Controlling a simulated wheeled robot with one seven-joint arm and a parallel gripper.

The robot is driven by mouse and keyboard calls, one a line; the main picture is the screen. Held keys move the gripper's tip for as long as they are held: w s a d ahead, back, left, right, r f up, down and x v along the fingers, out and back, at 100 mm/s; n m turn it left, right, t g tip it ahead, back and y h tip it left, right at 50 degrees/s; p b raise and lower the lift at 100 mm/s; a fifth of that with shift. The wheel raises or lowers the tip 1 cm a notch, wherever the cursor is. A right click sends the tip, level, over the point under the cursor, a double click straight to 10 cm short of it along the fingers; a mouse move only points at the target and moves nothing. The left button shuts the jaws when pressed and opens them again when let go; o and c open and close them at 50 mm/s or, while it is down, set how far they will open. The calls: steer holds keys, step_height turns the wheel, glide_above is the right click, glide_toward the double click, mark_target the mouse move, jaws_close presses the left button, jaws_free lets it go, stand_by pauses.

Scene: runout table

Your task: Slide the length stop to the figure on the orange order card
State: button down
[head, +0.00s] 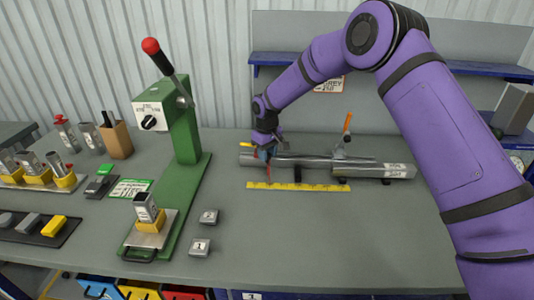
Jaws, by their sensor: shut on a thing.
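My gripper (266,147) points down at the left part of a grey metal rail (310,160) on the bench. It is shut on a small part there, seemingly the length stop, mostly hidden by the fingers. A thin red pointer (268,170) shows just below the fingers, above the left part of a yellow scale (305,187). The scale lies along the front of the rail; its figures are too small to read. A card with an orange-red border (328,85) hangs on the back panel, partly behind my arm; its figure is not legible.
An orange-handled lever (347,122) rises behind the rail. A green press (183,130) with a red-knobbed lever stands to the left. Two small grey blocks (200,247) lie in front. A green card (130,188) and stamps lie further left. The bench before the scale is clear.

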steer(key=d, duration=1.5)
steer(key=shift+s, duration=0.3)
steer(key=c, duration=0.8)
jaws_free()
step_height(320, 180, up, 11)
steer(key=shift+f, duration=0.15)
